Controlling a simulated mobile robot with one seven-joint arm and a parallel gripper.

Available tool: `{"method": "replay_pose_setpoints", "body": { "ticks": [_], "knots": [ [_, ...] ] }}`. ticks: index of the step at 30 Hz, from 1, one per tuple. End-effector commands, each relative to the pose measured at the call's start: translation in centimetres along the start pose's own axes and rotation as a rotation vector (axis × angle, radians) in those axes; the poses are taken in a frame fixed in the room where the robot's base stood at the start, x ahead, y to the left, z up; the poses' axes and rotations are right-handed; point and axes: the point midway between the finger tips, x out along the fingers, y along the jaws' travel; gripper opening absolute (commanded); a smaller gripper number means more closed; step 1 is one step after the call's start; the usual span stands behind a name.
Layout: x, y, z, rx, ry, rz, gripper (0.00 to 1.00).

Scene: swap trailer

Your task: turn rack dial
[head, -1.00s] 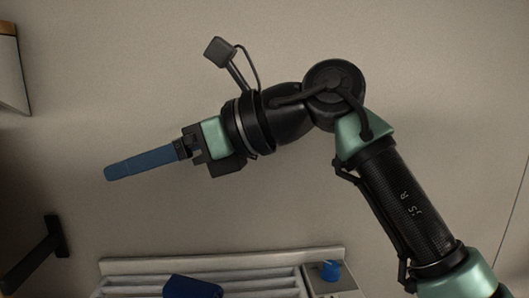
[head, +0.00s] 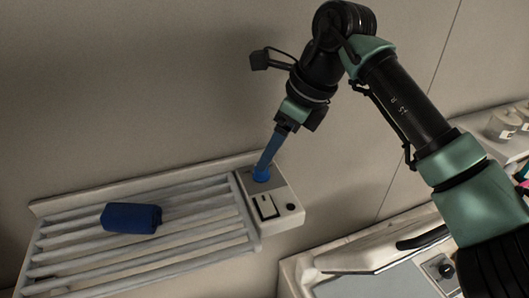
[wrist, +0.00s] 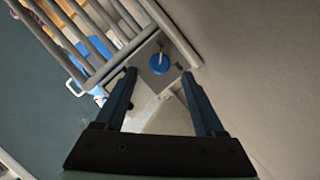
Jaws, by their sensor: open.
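The blue round dial (head: 261,176) sits on the pale control panel (head: 282,194) at the right end of a wall rack (head: 60,207). My gripper (head: 267,160) reaches down toward it, its blue fingers overlapping the dial in the head view. In the wrist view the dial (wrist: 159,64) shows whole, with a pale pointer mark, between the two spread fingertips of my gripper (wrist: 159,75) and beyond them. The gripper is open and holds nothing. Whether a finger touches the dial cannot be told.
A dark blue bundle (head: 132,217) lies on the rack's slats. The panel also has a rocker switch (head: 265,206) and a small black knob (head: 290,206). A pale unit (head: 345,258) stands lower right, and jars (head: 503,125) stand on a shelf at far right. The wall above the rack is bare.

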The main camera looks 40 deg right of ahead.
Motion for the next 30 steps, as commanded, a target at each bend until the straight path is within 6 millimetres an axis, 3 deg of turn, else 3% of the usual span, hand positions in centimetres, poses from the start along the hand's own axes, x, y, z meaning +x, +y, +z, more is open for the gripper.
{"method": "replay_pose_setpoints", "body": {
  "ticks": [9,20,30],
  "knots": [
    [4.2,0.1,0.1,0.0,-0.001,0.003,0.71],
    [4.8,0.0,0.1,-0.001,-0.001,0.0,0.71],
    [4.8,0.0,0.1,-0.001,-0.001,0.001,0.12]
  ]
}}
